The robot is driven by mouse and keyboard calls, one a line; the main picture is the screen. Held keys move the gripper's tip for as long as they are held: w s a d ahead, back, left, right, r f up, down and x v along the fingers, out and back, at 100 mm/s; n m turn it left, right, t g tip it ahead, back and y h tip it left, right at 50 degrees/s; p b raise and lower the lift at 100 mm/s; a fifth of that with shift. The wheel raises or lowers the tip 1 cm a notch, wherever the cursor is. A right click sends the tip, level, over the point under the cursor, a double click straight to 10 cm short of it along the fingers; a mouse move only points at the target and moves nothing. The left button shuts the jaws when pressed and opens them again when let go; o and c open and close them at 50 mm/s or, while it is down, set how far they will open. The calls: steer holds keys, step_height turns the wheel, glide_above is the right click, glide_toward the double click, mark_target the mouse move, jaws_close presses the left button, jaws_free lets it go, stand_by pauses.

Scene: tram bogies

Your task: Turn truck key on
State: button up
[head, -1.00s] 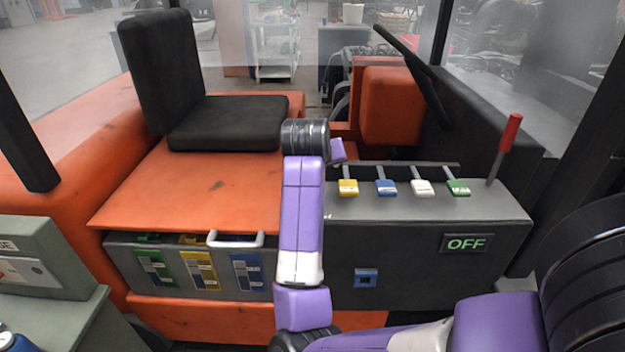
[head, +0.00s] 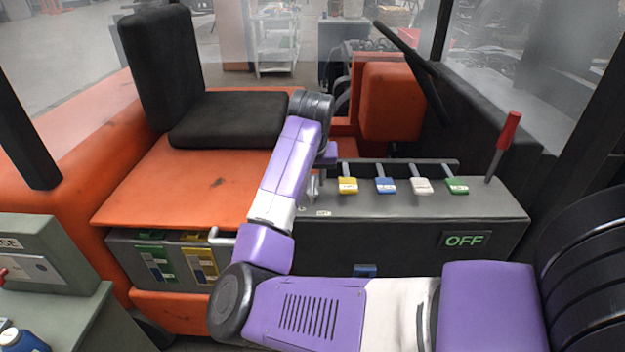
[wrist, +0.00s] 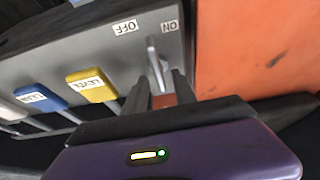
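The truck key (wrist: 154,58) is a grey metal key standing on the console between the printed words OFF and ON, which appear upside down in the wrist view. It also shows in the head view (head: 312,186) at the console's left end, partly beside my arm. My gripper (wrist: 161,80) points at the key, with its two dark fingers apart, one on each side of the key's near part. I cannot tell whether either finger touches it. The display (head: 464,240) on the console front reads OFF in green.
Yellow (head: 347,185), blue (head: 386,186), white (head: 421,186) and green (head: 457,185) levers line the console (head: 430,208). A red-handled lever (head: 507,130) stands at its right end. A black seat (head: 228,120) and orange bodywork (head: 180,185) lie left of my arm.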

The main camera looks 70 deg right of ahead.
steer(key=shift+w+d+f, duration=0.1)
steer(key=shift+d+f, duration=0.1)
steer(key=shift+f, duration=0.3)
jaws_close()
